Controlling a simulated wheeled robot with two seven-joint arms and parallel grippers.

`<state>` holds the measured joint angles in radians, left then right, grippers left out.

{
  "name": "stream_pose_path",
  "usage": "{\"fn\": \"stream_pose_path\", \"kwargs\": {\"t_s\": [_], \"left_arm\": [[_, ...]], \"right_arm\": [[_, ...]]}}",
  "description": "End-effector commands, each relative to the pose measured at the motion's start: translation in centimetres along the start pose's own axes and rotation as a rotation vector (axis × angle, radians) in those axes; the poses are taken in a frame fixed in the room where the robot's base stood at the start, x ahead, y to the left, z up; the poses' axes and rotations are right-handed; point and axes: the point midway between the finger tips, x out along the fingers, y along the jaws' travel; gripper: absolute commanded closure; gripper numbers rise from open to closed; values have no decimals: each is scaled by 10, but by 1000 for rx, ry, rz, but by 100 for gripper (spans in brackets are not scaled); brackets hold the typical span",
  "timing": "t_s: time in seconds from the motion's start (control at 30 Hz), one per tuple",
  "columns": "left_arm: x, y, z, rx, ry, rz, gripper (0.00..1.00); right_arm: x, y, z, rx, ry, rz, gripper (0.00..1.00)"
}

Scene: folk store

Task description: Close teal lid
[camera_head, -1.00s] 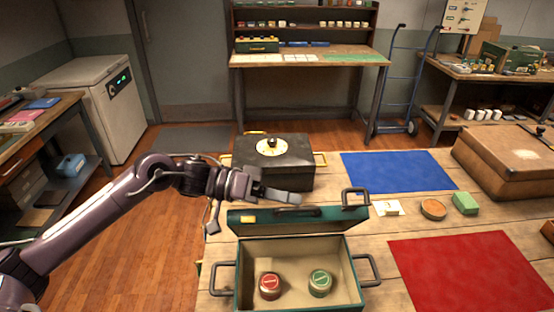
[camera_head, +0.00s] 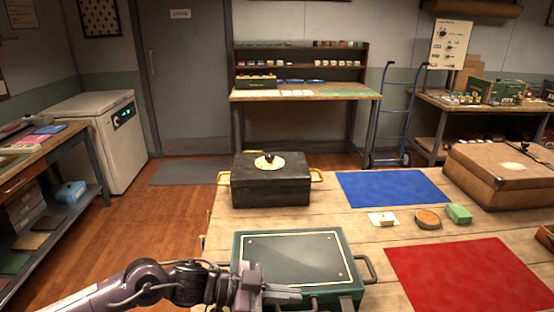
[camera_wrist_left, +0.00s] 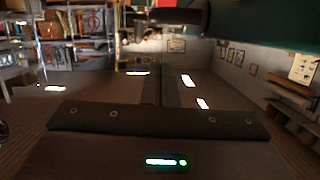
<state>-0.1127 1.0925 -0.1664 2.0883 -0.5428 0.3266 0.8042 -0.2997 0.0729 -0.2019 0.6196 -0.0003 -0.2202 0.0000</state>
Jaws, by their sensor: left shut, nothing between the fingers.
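The teal case (camera_head: 362,266) stands at the front of the wooden table. Its teal lid (camera_head: 295,256) lies flat over the top, and the red and green round items inside are hidden. My left gripper (camera_head: 285,294) is shut and empty at the lid's front edge; I cannot tell whether it touches. In the left wrist view a dark teal surface (camera_wrist_left: 265,20) fills the top right, probably the case. My right gripper is not in view.
A black box with gold handles (camera_head: 270,184) stands behind the case. A blue mat (camera_head: 393,189) and a red mat (camera_head: 470,275) lie to the right. A brown case (camera_head: 505,180) stands at the far right, with small items (camera_head: 428,219) between the mats.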

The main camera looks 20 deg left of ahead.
Motion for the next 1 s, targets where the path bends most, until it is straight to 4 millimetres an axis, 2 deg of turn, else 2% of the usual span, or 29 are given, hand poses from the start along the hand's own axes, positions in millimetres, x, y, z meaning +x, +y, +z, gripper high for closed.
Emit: {"fn": "stream_pose_path", "kwargs": {"t_s": [0.03, 0.1, 0.3, 1.0], "left_arm": [[3, 4, 10, 22, -1, -5, 100], [5, 6, 18, 27, 0, -7, 100], [8, 10, 32, 28, 1, -7, 100], [10, 13, 42, 20, -7, -3, 100]], "right_arm": [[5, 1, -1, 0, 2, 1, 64], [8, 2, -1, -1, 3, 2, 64], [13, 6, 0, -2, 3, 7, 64], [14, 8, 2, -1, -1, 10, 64]]}}
